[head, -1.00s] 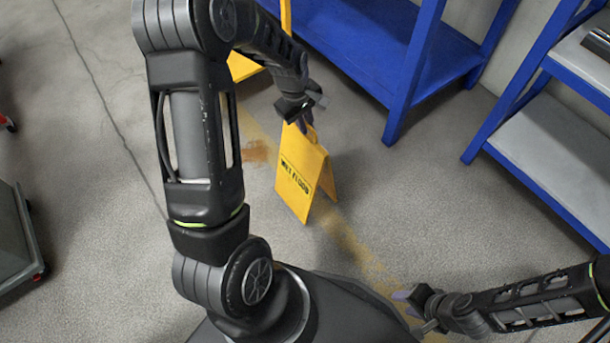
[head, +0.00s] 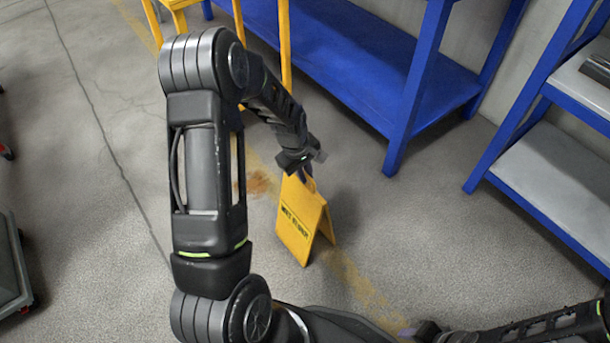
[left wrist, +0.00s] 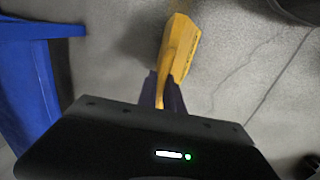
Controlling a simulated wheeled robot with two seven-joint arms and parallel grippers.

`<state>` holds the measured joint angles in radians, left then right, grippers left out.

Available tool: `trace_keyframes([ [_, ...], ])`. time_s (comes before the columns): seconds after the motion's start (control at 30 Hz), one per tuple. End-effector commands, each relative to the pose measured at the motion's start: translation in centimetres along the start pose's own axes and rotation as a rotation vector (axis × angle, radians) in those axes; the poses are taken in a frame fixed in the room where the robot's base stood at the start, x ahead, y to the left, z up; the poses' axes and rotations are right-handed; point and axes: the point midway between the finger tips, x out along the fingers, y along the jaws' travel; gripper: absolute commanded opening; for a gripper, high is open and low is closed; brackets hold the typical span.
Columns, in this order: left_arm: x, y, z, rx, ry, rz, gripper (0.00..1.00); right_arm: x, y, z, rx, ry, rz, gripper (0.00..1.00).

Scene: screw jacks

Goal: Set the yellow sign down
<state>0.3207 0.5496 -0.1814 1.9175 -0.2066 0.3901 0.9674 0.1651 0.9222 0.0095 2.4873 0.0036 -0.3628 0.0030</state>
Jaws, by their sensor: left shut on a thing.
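The yellow sign (head: 301,222) is a folding A-shaped floor sign with dark lettering on its front panel. It is upright with its two panels spread, at or just above the grey floor; I cannot tell whether its feet touch. My left gripper (head: 303,176) comes from above and is shut on the sign's top handle. In the left wrist view the sign (left wrist: 181,45) shows edge-on beyond the gripper (left wrist: 163,92). My right gripper (head: 428,331) is at the bottom edge, partly cut off, and its fingers are too unclear to read.
Blue shelving (head: 405,100) stands behind the sign, and a blue rack with grey shelves (head: 560,170) is on the right. A yellow frame (head: 284,45) stands at the back left. A grey cart (head: 12,265) is at the left edge. Floor around the sign is clear.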

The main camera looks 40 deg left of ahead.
Motion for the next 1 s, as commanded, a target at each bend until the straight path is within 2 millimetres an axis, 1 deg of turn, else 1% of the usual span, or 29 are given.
trace_keyframes([
  [0.27,0.02,0.18,-0.1,0.001,0.003,0.005,0.0,-0.01,0.02,-0.06,0.001,0.001,0.0,0.36],
  [0.4,0.41,0.1,-0.08,0.0,0.003,0.005,0.0,0.25,0.14,-0.09,0.001,0.002,0.001,0.36],
  [0.43,0.42,0.01,-0.04,0.0,0.001,0.002,0.12,0.2,0.13,-0.1,0.001,0.002,0.001,0.36],
  [0.67,0.37,0.0,-0.04,0.0,0.001,0.002,0.31,0.16,0.11,-0.09,0.001,0.002,0.001,0.36],
  [0.7,0.37,0.0,-0.04,0.0,0.001,0.002,0.32,0.16,0.11,-0.09,0.001,0.002,0.001,0.36],
  [0.9,0.35,0.01,-0.04,0.0,0.001,0.002,0.32,0.15,0.1,-0.09,0.001,0.002,0.001,0.36],
  [1.0,0.02,0.08,-0.05,0.0,0.002,0.002,0.32,-0.08,0.0,-0.06,0.001,0.001,0.0,0.36],
])
